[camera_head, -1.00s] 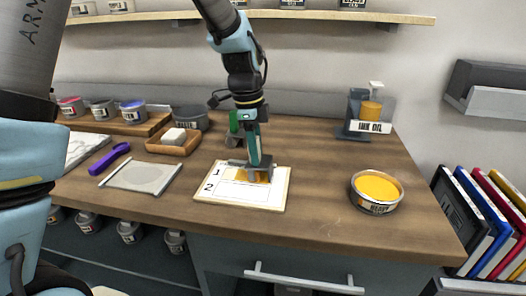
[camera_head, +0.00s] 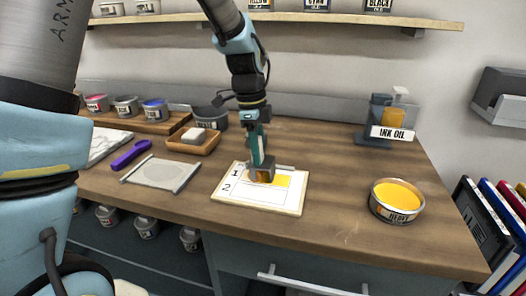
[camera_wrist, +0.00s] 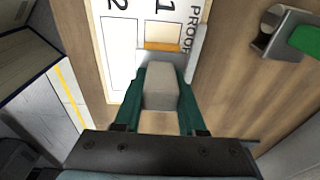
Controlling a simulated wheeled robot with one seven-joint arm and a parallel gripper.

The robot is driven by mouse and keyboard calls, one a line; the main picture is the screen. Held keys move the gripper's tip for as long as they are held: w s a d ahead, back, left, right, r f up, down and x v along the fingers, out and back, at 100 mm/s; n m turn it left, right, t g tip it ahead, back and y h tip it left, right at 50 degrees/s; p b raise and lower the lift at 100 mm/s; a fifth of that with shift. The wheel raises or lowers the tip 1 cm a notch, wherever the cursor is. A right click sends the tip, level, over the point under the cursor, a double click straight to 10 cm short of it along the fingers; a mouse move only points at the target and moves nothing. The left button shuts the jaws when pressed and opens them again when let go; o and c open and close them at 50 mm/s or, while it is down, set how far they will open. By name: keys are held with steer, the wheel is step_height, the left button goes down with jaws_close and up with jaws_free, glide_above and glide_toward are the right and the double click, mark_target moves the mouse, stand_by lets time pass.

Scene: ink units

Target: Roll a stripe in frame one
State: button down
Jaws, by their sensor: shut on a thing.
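My gripper (camera_head: 258,160) has its teal fingers shut on the grey handle of a roller (camera_head: 263,172). The handle also shows between the fingers in the wrist view (camera_wrist: 161,88). The roller is at the proof card (camera_head: 232,200), in frame one, the upper row marked 1. A yellow stripe (camera_head: 282,181) shows in that row to the right of the roller. The row marked 2 is blank white. In the wrist view a yellow-orange band (camera_wrist: 163,45) lies just ahead of the handle beside the 1; I cannot tell whether it is drum or stripe.
An open tin of yellow ink (camera_head: 398,196) stands right of the card. A slab (camera_head: 160,174), a purple-handled tool (camera_head: 131,155) and a wooden tray with a pale block (camera_head: 194,141) lie left. An ink oil dispenser (camera_head: 391,118) stands back right. A green-handled tool (camera_wrist: 305,40) lies nearby.

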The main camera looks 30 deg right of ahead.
steer(key=shift+w+a, duration=1.7)
steer(key=shift+a, duration=0.2)
step_height(320, 180, up, 6)
steer(key=p, duration=0.5)
